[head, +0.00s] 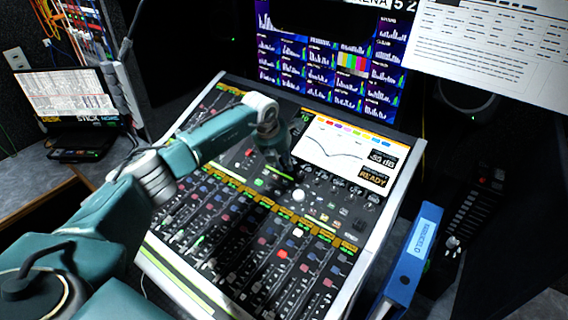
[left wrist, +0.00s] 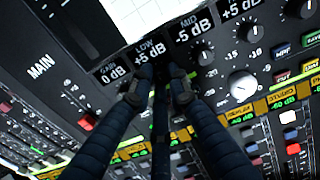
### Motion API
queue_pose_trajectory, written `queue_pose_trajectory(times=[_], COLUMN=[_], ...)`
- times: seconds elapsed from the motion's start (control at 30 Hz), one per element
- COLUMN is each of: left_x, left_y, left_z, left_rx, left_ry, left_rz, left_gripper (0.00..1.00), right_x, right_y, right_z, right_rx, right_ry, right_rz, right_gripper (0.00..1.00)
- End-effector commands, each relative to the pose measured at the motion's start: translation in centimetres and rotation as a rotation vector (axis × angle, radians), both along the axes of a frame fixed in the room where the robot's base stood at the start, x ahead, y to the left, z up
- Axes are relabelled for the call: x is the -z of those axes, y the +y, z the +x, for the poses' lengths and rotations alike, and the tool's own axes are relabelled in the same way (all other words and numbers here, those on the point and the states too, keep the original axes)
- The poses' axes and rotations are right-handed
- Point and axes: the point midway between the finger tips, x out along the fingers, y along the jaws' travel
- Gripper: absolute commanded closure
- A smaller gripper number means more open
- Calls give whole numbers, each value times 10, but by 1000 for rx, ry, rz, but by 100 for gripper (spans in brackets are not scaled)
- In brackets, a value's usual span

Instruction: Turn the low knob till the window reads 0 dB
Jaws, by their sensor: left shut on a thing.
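The low window (left wrist: 150,49) reads +5 dB in the left wrist view. It sits between the gain window (left wrist: 112,73), which reads 0 dB, and the mid window (left wrist: 192,29), which reads -5 dB. My right gripper is in neither view.
The console screen (head: 345,150) shows a curve and the word READY. Other knobs (left wrist: 252,30) stand close to the right of my fingers. Fader rows fill the console's front. A blue binder (head: 412,262) stands at right and a laptop (head: 66,100) at left.

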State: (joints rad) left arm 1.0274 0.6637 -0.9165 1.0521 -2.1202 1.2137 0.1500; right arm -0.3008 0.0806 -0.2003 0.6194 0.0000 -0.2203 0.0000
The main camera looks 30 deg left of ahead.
Motion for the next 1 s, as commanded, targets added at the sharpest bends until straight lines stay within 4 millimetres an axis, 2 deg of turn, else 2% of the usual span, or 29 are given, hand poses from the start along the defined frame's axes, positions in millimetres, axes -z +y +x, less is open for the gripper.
queue_pose_trajectory(times=[0.6, 1.0], left_x=[-4, -5], left_y=[0, 1], left_z=[3, 4], left_rx=[-348, -442], left_ry=[11, 13], left_rz=[-150, -190], left_gripper=[100, 100], right_x=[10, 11], right_y=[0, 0], right_z=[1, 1], right_rx=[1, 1], right_ry=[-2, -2], right_rz=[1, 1], right_gripper=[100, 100])
